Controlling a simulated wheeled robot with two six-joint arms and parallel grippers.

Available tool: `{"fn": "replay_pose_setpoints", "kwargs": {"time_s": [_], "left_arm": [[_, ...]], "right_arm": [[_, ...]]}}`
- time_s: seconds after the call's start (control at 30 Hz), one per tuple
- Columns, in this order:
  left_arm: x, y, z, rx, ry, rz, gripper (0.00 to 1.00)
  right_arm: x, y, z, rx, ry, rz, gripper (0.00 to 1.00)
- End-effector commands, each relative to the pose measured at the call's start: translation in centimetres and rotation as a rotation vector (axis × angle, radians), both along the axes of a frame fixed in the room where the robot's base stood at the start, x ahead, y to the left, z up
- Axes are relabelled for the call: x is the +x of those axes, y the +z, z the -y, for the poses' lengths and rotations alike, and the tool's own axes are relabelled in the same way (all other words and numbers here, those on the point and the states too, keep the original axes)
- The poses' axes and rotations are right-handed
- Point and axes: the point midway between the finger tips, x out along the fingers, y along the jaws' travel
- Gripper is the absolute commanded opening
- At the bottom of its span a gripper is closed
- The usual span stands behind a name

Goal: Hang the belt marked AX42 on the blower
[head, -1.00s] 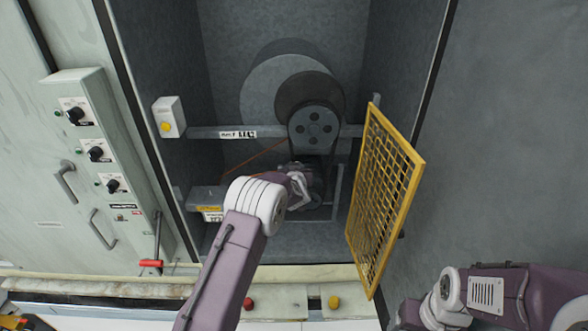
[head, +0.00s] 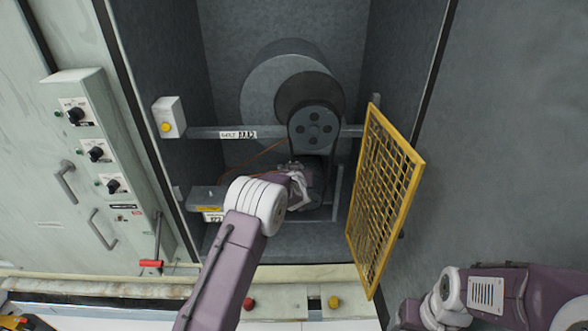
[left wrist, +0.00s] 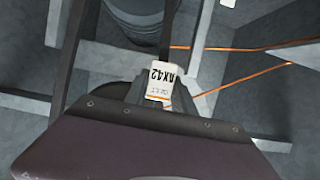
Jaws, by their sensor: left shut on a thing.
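The belt is a black loop. In the left wrist view its white AX42 tag (left wrist: 158,80) sits at the jaws, with a dark strand (left wrist: 168,25) running up from it. In the head view a dark belt strand (head: 290,135) passes beside the blower's spoked upper pulley (head: 314,126) and runs down toward my left gripper (head: 300,183). That gripper is shut on the belt, low in the bay below the upper pulley. My arm and gripper hide much of the motor area, so I cannot tell how the belt's lower end sits. My right gripper is not in view.
A yellow mesh guard (head: 385,195) stands open on the right of the bay. A grey crossbar (head: 215,132) with a belt label spans behind. A thin orange cable (head: 255,158) runs left of my gripper. A grey box (head: 206,197) sits low on the left.

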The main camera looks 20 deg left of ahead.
Motion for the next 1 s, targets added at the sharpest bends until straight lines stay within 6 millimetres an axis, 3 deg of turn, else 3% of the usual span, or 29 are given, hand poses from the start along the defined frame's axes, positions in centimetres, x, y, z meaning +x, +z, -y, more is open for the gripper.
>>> {"fn": "replay_pose_setpoints", "kwargs": {"time_s": [0.9,0.93,1.0], "left_arm": [[0.0,-1.2,0.0,-0.001,0.0,0.001,0.0],[0.0,-1.2,0.0,-0.001,0.0,0.001,0.36],[0.0,-1.2,0.0,-0.001,0.0,0.001,0.56]], "right_arm": [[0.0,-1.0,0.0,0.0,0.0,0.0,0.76],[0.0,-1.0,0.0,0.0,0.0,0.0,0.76],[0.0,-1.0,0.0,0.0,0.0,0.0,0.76]]}}
